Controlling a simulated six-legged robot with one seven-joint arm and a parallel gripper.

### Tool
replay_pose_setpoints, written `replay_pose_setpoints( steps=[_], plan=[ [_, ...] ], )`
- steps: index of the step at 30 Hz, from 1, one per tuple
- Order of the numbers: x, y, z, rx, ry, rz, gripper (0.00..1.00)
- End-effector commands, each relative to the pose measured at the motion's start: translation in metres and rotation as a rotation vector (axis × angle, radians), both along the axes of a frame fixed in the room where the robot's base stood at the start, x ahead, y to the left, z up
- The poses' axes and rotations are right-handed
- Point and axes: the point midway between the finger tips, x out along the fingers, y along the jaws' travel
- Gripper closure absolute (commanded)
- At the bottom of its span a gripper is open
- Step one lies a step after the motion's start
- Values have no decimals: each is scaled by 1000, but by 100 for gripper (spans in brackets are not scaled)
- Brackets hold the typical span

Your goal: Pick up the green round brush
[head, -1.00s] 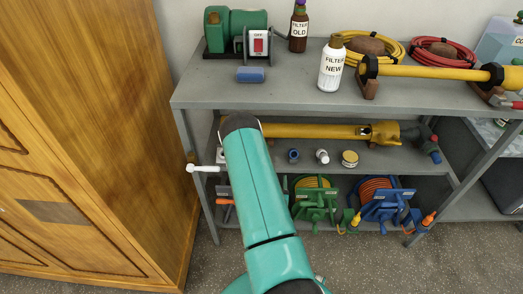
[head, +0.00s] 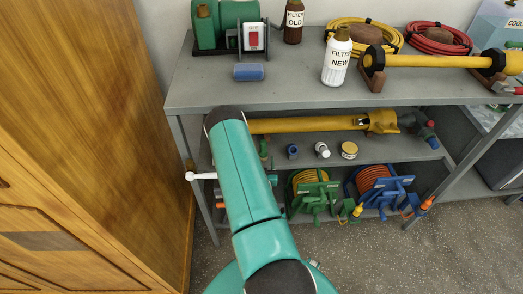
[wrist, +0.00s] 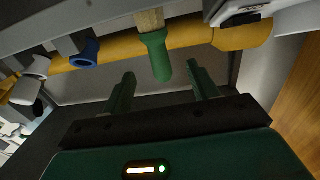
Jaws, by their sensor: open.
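The green round brush (wrist: 156,55) is in the wrist view, with a green lower part and a pale tan upper part cut off by the top edge. In the head view, a small green piece, apparently the brush (head: 264,147), stands on the middle shelf just right of my arm. My gripper (wrist: 162,78) is open and empty, its two green fingers pointing toward the brush. The brush's green end lies between the fingertips in the picture; no contact shows. In the head view my gripper is hidden behind my arm.
The grey upper shelf (head: 215,92) overhangs. A wooden cabinet (head: 90,130) stands at left.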

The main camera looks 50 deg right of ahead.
Motion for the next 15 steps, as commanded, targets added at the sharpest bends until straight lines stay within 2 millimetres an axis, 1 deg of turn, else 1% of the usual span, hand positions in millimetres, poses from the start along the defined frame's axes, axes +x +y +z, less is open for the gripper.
replay_pose_setpoints(
  steps=[1,3,10,15],
  plan=[
    [4,-8,0,-1,-1,-1,41],
    [10,-15,0,0,0,-1,41],
    [23,-30,0,-1,0,-2,41],
    [41,-51,0,-2,-1,-1,41]
  ],
)
